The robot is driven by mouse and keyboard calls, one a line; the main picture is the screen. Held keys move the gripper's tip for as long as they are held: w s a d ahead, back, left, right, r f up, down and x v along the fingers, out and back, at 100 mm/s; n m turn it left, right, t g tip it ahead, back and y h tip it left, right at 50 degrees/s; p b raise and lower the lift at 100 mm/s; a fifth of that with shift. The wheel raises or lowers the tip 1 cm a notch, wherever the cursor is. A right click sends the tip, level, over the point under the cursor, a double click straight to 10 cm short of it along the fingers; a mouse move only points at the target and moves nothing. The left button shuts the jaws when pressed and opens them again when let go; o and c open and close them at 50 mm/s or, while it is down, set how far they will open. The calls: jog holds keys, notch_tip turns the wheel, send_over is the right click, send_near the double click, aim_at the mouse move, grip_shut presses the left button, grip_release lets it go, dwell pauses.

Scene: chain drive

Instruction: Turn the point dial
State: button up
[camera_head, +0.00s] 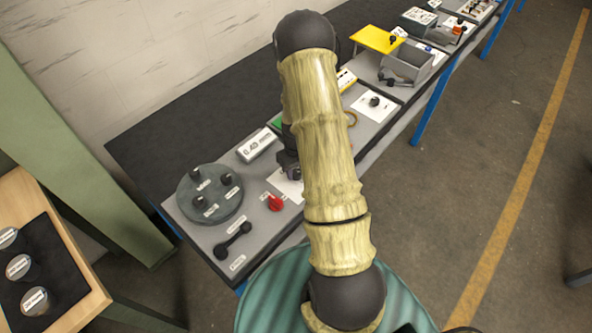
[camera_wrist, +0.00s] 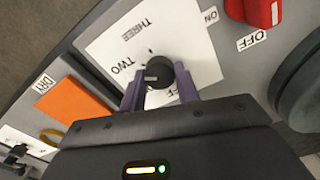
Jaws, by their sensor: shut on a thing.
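The point dial (camera_wrist: 159,73) is a small black knob on a white plate (camera_wrist: 195,50) in the wrist view. The words TWO and THREE show on the plate, to the left and above left of the knob. A pale mark on the knob lies on its left side, towards TWO. My gripper (camera_wrist: 161,86) has its purple fingers on either side of the knob and is shut on it. In the head view the plate (camera_head: 287,186) shows only in part, and my arm and gripper hide the dial.
A red switch (camera_head: 275,202) marked ON and OFF sits close beside the plate. A round grey base with black knobs (camera_head: 211,194) and a black handle (camera_head: 233,241) stand to the left. An orange block (camera_wrist: 73,104) lies on the other side.

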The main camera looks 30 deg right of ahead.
jog(key=m+b, duration=0.2)
jog(key=m, duration=0.9)
dwell(0.3)
dwell(0.4)
jog(key=o, duration=1)
jog(key=shift+c, duration=0.2)
notch_tip(320, 180, up, 18)
jog(key=b, duration=0.2)
jog(key=shift+f, duration=0.25)
